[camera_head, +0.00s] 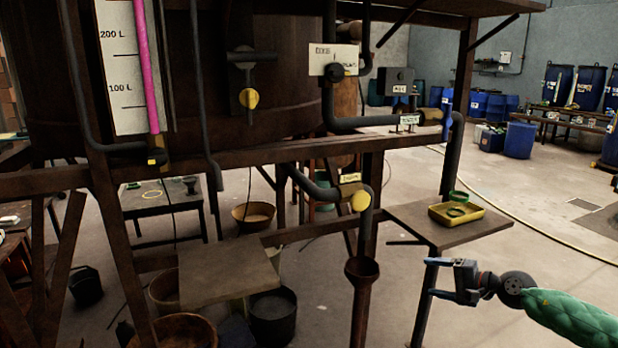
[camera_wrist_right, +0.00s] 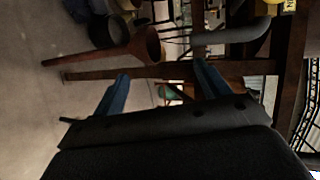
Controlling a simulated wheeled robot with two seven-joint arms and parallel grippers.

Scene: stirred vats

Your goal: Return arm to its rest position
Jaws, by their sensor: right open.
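My right gripper (camera_head: 445,286) is at the lower right of the head view, on my green-sleeved arm that comes in from the right edge. Its jaws are apart and empty, and they point left towards the wooden stand. In the right wrist view its two blue fingers (camera_wrist_right: 160,92) stand wide apart with nothing between them. Beyond them a rusty funnel on a stem (camera_wrist_right: 145,46) shows. My left gripper is in neither view.
A small side shelf (camera_head: 485,228) with a yellow tray (camera_head: 440,217) and green rings is just above my right gripper. The funnel (camera_head: 362,268) stands left of it. A dark bucket (camera_head: 273,318) is on the floor. Open floor lies to the right, with a hose across it.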

